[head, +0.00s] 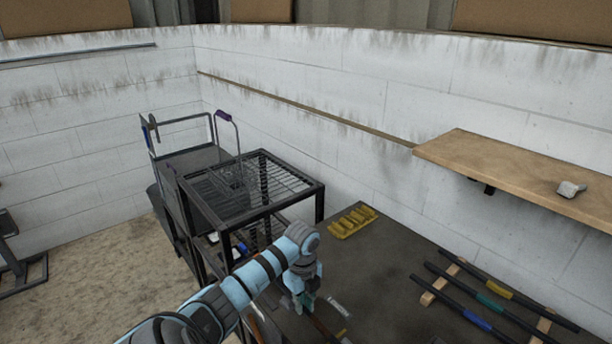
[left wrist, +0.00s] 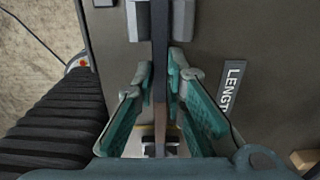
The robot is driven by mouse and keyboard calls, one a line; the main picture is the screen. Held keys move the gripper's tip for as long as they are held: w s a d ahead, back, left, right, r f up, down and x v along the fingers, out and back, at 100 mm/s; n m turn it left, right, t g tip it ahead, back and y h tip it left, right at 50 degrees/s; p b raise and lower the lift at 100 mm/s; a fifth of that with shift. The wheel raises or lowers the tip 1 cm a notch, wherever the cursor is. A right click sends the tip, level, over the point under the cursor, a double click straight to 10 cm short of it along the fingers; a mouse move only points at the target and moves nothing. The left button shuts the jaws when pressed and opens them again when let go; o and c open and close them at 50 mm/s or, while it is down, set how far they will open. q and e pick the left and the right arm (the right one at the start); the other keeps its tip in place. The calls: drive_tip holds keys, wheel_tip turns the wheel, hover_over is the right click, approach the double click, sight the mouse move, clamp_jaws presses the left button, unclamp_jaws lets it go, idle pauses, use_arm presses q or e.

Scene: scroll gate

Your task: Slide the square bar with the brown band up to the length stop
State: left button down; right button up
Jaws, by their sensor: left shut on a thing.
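My left gripper (head: 305,302) is low in the middle of the head view, over the dark table. In the left wrist view its teal finger pads (left wrist: 161,78) are closed on both sides of a dark square bar (left wrist: 160,38). A brownish stretch, the brown band (left wrist: 160,88), shows on the bar between the pads. A grey fitting (left wrist: 186,18) stands beside the bar at the top of this view. A label reading "LENGT" (left wrist: 232,88) lies to the right. I cannot tell for certain which part is the length stop. My right gripper is not in view.
Dark bars with yellow, green and blue bands (head: 487,303) lie on wooden rests at the right of the table (head: 385,260). A yellow rack (head: 353,221) lies near the wall. A black wire-topped frame (head: 270,165) stands left of the table. A wooden shelf (head: 520,172) juts from the wall.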

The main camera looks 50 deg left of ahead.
use_arm(q)
drive_tip(key=shift+a, duration=0.45)
drive_tip(key=c, duration=1.6)
unclamp_jaws()
drive_tip(key=shift+r, duration=0.1)
drive_tip(key=shift+o, duration=0.2)
wheel_tip(320, 180, up, 6)
drive_tip(key=shift+r, duration=0.25)
drive_tip(key=shift+s+r, duration=0.1)
drive_tip(key=shift+r, duration=0.4)
drive_tip(key=shift+d, duration=0.1)
